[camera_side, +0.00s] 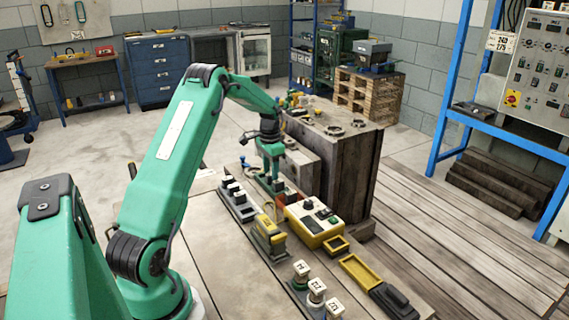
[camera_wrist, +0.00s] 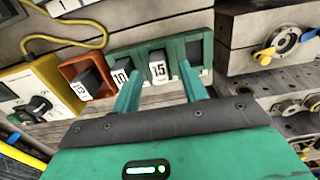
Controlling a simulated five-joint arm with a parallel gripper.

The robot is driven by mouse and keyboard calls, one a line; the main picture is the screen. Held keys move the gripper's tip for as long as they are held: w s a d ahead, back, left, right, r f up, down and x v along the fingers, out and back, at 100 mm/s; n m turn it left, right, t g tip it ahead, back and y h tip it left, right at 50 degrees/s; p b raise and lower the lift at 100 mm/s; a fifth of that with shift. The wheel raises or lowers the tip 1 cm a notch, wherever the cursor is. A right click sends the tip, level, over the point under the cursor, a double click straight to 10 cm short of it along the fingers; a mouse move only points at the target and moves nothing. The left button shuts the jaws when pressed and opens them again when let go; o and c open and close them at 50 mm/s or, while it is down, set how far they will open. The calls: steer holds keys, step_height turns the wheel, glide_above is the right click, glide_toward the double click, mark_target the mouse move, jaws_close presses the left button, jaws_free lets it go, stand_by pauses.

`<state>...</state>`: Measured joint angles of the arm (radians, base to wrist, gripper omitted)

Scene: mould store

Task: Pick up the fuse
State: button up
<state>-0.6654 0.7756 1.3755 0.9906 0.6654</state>
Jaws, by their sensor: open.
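In the wrist view, dark fuse blocks with white number labels sit in a row. A fuse marked 15 (camera_wrist: 158,68) and a fuse marked 10 (camera_wrist: 121,73) sit in a green holder (camera_wrist: 207,50). Another labelled fuse (camera_wrist: 84,88) sits in a red-orange holder (camera_wrist: 68,72) to their left. My gripper (camera_wrist: 160,88) is open and empty, its two green fingers apart with the 15 fuse showing between their tips. The left finger is close to the 10 fuse; I cannot tell whether it touches. In the side view my gripper (camera_side: 271,181) is low over the holder, which is partly hidden.
A grey strip with white-topped blocks (camera_side: 238,200) lies left of my gripper. A yellow meter box (camera_side: 315,222) stands right of it. A yellow tool (camera_side: 268,236), labelled cylinders (camera_side: 316,290) and a yellow tray (camera_side: 360,271) lie nearer. A large grey mould block (camera_side: 333,160) rises behind.

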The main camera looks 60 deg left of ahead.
steer(key=shift+f, duration=0.45)
steer(key=shift+c, duration=0.4)
jaws_close()
